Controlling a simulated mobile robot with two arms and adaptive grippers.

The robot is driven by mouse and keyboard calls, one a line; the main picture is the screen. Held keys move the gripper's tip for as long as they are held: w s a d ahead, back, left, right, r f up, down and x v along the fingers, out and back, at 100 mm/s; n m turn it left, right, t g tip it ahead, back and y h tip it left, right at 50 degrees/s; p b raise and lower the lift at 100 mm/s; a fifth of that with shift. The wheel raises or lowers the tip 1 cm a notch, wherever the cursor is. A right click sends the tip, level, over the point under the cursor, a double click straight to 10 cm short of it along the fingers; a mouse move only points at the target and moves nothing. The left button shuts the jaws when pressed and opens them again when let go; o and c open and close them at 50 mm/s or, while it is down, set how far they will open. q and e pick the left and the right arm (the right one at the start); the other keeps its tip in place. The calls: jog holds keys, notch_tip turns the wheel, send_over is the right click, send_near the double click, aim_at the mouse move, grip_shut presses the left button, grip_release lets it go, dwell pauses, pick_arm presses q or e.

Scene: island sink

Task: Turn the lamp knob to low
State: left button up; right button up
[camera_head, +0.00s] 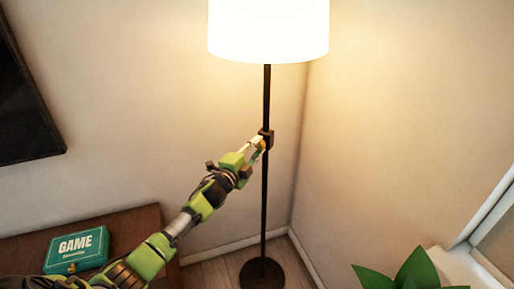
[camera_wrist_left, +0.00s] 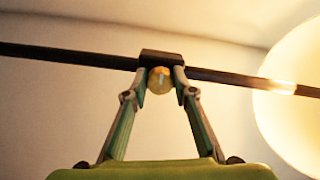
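The floor lamp has a lit white shade (camera_head: 268,28), a thin dark pole (camera_head: 266,95) and a round dark base (camera_head: 262,273). A small dark block (camera_head: 267,133) sits partway up the pole; it also shows in the left wrist view (camera_wrist_left: 161,60). A round yellowish knob (camera_wrist_left: 160,80) projects from this block. My left gripper (camera_wrist_left: 161,77) has its two fingertips close on either side of the knob, seemingly touching it. In the head view the left gripper (camera_head: 261,142) reaches the block from the lower left. My right gripper is not in view.
A brown wooden surface (camera_head: 130,222) with a teal GAME box (camera_head: 77,250) is at the lower left. A dark framed panel (camera_head: 25,100) hangs on the left wall. Green leaves (camera_head: 415,270) are at the lower right. The lamp stands near the wall corner.

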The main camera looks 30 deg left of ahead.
pick_arm(q)
jog(key=shift+o, duration=1.3)
jog(key=s, duration=1.2)
jog(key=shift+a, duration=0.25)
jog(key=shift+f, duration=0.1)
